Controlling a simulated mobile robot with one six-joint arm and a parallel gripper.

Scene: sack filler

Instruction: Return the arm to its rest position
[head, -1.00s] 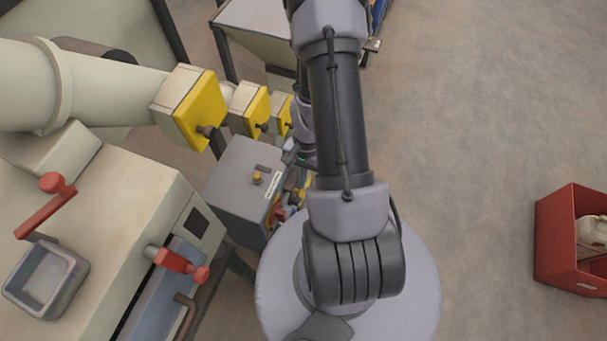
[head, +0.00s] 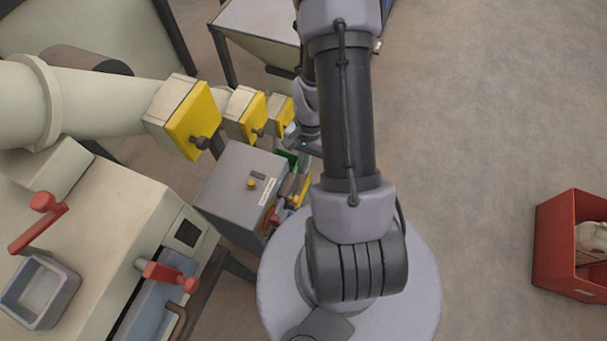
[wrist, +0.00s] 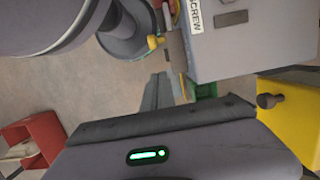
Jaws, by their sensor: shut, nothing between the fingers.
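My arm (head: 345,120) rises over my round base and reaches away toward the top of the head view. My gripper hangs beyond it, mostly hidden behind the arm in that view. In the wrist view my gripper (wrist: 163,92) shows its two fingers together, with nothing between them. The fingers are near the grey control box (wrist: 245,40), and I cannot tell the exact gap. The box, labelled "SCREW", also shows in the head view (head: 232,188), left of the arm.
Yellow-faced boxes (head: 195,118) with dark knobs line up left of the arm. A cream machine (head: 110,215) with red handles stands at lower left. A red bin (head: 560,235) holding a pale sack is at far right. The floor between arm and bin is clear.

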